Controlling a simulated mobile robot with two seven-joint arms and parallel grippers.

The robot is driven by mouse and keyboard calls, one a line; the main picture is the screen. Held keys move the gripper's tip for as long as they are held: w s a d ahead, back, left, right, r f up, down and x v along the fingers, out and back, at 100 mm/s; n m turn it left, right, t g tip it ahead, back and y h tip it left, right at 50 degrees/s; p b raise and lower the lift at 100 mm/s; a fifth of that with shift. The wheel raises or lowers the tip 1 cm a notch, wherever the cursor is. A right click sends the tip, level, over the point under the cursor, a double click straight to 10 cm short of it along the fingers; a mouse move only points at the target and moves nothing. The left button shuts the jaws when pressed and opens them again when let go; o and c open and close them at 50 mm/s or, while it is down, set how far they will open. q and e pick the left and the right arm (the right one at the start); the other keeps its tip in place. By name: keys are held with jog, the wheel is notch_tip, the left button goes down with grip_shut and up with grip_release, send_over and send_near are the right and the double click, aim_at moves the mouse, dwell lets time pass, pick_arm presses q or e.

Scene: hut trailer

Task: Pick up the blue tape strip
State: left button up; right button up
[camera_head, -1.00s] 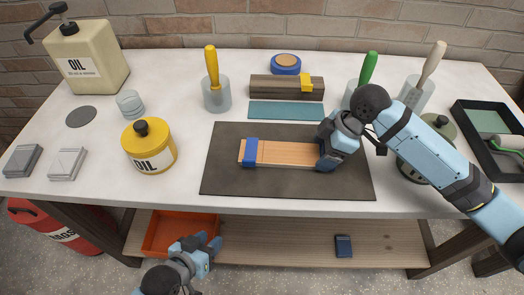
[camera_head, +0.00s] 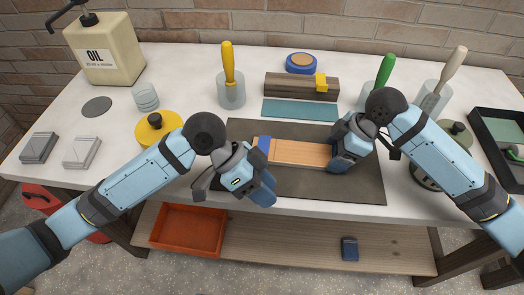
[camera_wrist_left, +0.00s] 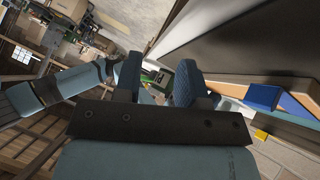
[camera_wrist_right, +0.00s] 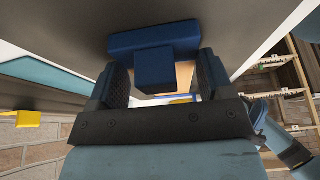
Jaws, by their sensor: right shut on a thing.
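A blue strip (camera_head: 264,146) lies across the left end of the wooden board (camera_head: 300,152) on a dark mat (camera_head: 330,191). It also shows in the left wrist view (camera_wrist_left: 262,97). My left gripper (camera_head: 266,190) is open and empty, in front of the board's left end and apart from the strip. My right gripper (camera_head: 337,154) is at the board's right end. In the right wrist view a blue T-shaped block (camera_wrist_right: 154,72) lies between its fingers, with the board behind. The right gripper is shut on this block, mostly hidden in the head view.
A teal strip (camera_head: 300,108) and a dark block with a yellow piece (camera_head: 300,86) lie behind the mat. Tool cups flank them. A paint tray (camera_head: 500,170) is at right, an orange bin (camera_head: 188,232) below.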

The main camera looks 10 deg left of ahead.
aim_at(263, 146)
pick_arm(q)
jog(key=w+a+r+m+t+y, duration=0.2)
jog(key=w+a+r+m+y, duration=0.15)
jog(key=w+a+r, duration=0.55)
jog(key=shift+n+y, duration=0.35)
jog(key=x, duration=0.4)
jog(key=d+x, duration=0.1)
jog(key=x, duration=0.6)
jog(key=shift+w+d, duration=0.3)
jog(key=shift+w, duration=0.05)
grip_shut()
